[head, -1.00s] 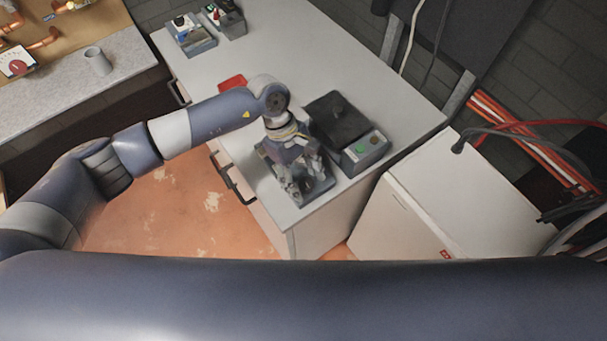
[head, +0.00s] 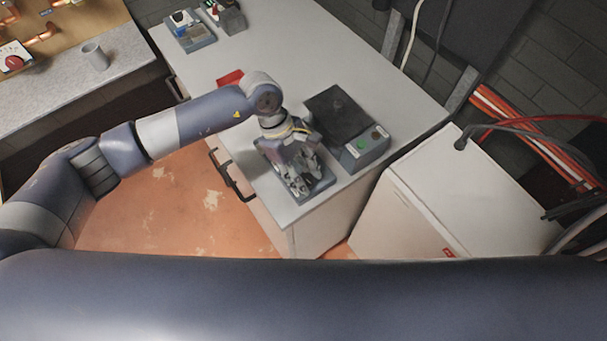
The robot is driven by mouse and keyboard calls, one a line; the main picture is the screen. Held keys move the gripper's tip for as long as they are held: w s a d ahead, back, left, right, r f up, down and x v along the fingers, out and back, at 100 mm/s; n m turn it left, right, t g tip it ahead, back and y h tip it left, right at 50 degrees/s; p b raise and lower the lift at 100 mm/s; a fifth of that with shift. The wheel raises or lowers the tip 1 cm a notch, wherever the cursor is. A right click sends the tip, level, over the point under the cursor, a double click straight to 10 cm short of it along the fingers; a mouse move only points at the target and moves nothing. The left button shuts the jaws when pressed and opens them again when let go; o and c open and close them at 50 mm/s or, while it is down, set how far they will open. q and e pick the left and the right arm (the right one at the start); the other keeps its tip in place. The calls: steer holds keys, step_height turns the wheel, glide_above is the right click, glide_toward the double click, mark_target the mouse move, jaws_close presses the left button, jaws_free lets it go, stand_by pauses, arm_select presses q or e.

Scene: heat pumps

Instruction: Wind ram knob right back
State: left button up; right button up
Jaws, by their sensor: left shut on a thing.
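My left gripper (head: 299,180) points down over a small grey device with a flat base (head: 318,190) near the front right of the white worktop. The gripper is shut on a part of this device, most likely the ram knob; the fingers hide that part, so its shape and how far it is wound cannot be told. My right gripper is not in view.
A red item (head: 230,78) lies behind my arm. Small devices (head: 190,30) stand at the back left. A white cabinet (head: 450,195) is at the right. The middle of the worktop (head: 320,60) is clear.

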arm_select(q)
steer(key=n+b, duration=0.1)
steer(key=n+t+b, duration=0.1)
steer(key=n, duration=0.1)
steer(key=n+b, duration=0.1)
steer(key=shift+s+a+f+t+h+b, duration=0.1)
steer(key=shift+s+f+t+h+b, duration=0.15)
steer(key=shift+t+h+b, duration=0.15)
steer(key=n+t+b, duration=0.1)
steer(key=n+b, duration=0.2)
steer(key=n, duration=0.1)
steer(key=n+t+b, duration=0.1)
steer(key=n+b, duration=0.2)
steer(key=b, duration=0.1)
steer(key=shift+s+n+t, duration=0.15)
steer(key=shift+n+t, duration=0.25)
steer(key=n+b, duration=0.2)
steer(key=n+t+y+b, duration=0.1)
steer(key=n+b, duration=0.1)
steer(key=shift+s+r+y, duration=0.1)
steer(key=shift+r+y, duration=0.05)
steer(key=shift+y, duration=0.15)
steer(key=o, duration=1.1)
steer(key=shift+c, duration=0.2)
steer(key=shift+r, duration=0.1)
steer(key=shift+r, duration=0.1)
steer(key=v, duration=1.1)
steer(key=shift+s+r, duration=0.3)
